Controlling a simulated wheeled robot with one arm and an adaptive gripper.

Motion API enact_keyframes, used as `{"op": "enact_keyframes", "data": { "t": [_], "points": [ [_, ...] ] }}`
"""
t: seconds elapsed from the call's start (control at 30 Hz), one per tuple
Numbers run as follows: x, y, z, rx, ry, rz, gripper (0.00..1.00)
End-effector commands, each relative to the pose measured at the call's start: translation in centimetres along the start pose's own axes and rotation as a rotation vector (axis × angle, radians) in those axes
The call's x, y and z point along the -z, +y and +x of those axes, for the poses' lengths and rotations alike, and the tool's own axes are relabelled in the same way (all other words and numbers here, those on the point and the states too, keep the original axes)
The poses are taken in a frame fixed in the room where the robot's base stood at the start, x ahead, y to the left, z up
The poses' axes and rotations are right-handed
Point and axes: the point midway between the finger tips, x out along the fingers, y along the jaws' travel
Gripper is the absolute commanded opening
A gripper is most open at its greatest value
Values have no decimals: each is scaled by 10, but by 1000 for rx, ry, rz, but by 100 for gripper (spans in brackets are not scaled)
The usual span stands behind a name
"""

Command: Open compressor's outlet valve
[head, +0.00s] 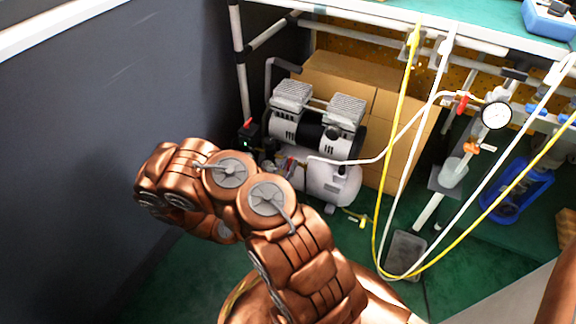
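The compressor (318,128) stands on the green floor under the bench. It has grey finned heads and a white tank (332,186). Small fittings with red and blue parts (286,166) sit at its front left, partly behind my arm. They are too small to tell which is the outlet valve or how its handle is set. A white hose (380,155) runs from near them to a red-handled valve (462,104) beside a round gauge (496,115). My copper arm folds to the left in front of the compressor. Its fingers cannot be made out.
Cardboard boxes (395,110) stand behind the compressor. Yellow (393,130) and white hoses hang in loops at right. A dark wall (110,90) bounds the left. A white frame post (239,60) stands at back left.

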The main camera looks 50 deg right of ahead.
Motion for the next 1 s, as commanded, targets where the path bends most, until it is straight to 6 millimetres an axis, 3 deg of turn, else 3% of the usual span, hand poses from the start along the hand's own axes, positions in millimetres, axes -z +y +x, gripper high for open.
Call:
{"op": "enact_keyframes", "data": {
  "t": [0.2, 0.67, 1.0],
  "points": [
    [0, 0, 0, 0, 0, 0, 0],
    [0, 1, 0, 8, 1, 19, 0],
    [-1, 1, -1, 89, 5, 182, 0]
  ]
}}
